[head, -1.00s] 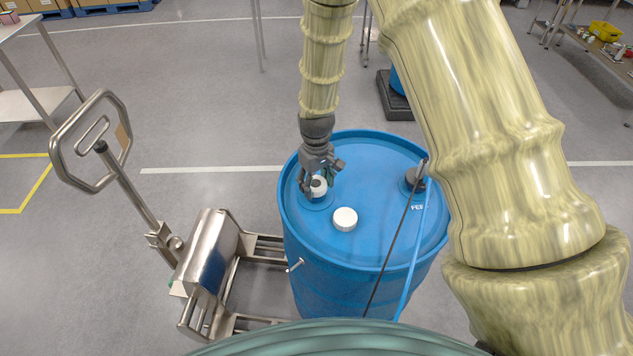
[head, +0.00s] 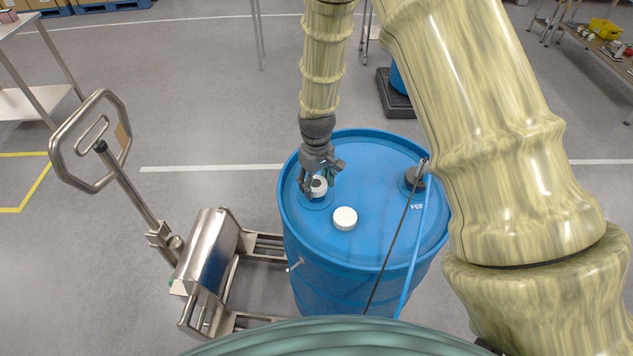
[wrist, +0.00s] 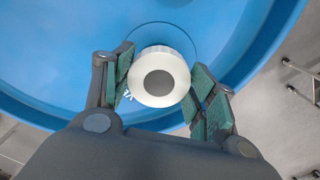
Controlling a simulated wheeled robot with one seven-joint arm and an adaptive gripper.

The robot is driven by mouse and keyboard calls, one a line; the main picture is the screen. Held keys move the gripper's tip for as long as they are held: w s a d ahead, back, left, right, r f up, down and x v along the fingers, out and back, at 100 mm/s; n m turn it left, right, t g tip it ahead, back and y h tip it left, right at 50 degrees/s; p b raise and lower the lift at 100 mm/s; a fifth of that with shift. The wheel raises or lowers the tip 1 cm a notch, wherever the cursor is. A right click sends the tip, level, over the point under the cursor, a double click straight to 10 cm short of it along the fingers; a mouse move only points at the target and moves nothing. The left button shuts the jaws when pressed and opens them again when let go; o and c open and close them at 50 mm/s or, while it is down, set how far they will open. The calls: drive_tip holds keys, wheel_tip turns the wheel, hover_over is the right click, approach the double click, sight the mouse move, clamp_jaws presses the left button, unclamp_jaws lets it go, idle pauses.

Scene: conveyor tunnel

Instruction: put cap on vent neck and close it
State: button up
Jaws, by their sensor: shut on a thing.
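The blue drum (head: 370,262) stands upright, with its top facing me. My gripper (head: 317,187) points down at the left part of the drum top. It is shut on a white round cap with a grey centre (head: 319,184). In the wrist view this cap (wrist: 158,77) sits between the two green-padded fingers (wrist: 162,92), above a round ring marked on the drum top. The vent neck is hidden under the cap and fingers, so I cannot tell how far the cap is seated. A plain white round cap (head: 344,218) sits apart on the drum top, nearer me.
A dark fitting (head: 413,178) with a black and a blue hose is on the drum's right side. A steel drum trolley (head: 212,258) with a tall loop handle (head: 91,140) stands at left.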

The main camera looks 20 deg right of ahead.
drive_tip(key=shift+w+f, duration=0.1)
drive_tip(key=shift+w, duration=0.05)
idle(0.3)
drive_tip(key=shift+f+b, duration=0.35)
drive_tip(key=shift+f, duration=0.8)
idle(0.6)
drive_tip(key=m+p, duration=0.1)
drive_tip(key=m, duration=0.2)
drive_tip(key=shift+a+r, duration=0.1)
drive_tip(key=shift+m, duration=1.1)
drive_tip(key=m+p, duration=0.1)
drive_tip(key=m, duration=0.1)
drive_tip(key=shift+m, duration=0.4)
drive_tip(key=shift+m+p, duration=0.3)
drive_tip(key=shift+m, duration=0.8)
